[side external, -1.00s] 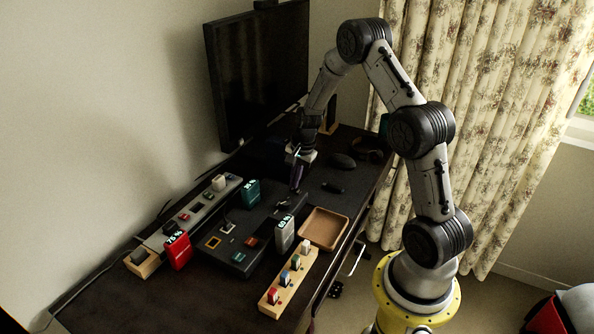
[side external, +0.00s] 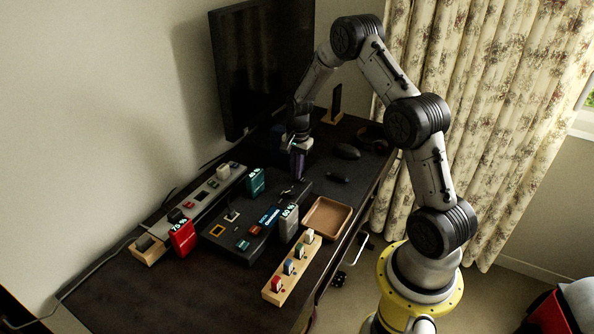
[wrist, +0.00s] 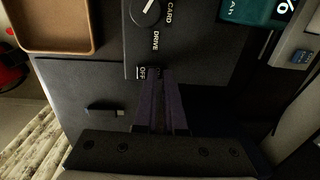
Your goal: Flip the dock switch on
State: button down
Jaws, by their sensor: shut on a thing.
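The black dock (side external: 222,243) lies on the desk. It also shows in the wrist view (wrist: 190,52), with a dial (wrist: 146,11) marked DRIVE and CARD, and an OFF label (wrist: 143,73) near its end. My gripper (side external: 299,178) points down at the dock's far end. In the wrist view its purple fingers (wrist: 162,86) are close together beside the OFF label and partly cover the label next to it. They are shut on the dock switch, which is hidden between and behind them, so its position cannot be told.
A brown tray (side external: 327,218) and a wooden block with several coloured pieces (side external: 292,267) stand right of the dock. A grey strip (side external: 205,200), a red block (side external: 182,239) and a teal block (side external: 256,183) are at its left. A monitor (side external: 262,70) stands behind.

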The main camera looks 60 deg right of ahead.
aim_at(303, 179)
jog(key=shift+s+a+f, duration=0.1)
jog(key=shift+s+f, duration=0.4)
jog(key=shift+f, duration=0.05)
jog(key=shift+s, duration=0.8)
notch_tip(303, 179, up, 15)
jog(key=shift+d, duration=0.2)
jog(key=shift+w, duration=0.1)
jog(key=shift+r, duration=0.1)
jog(key=shift+s+t, duration=0.6)
jog(key=shift+t, duration=0.2)
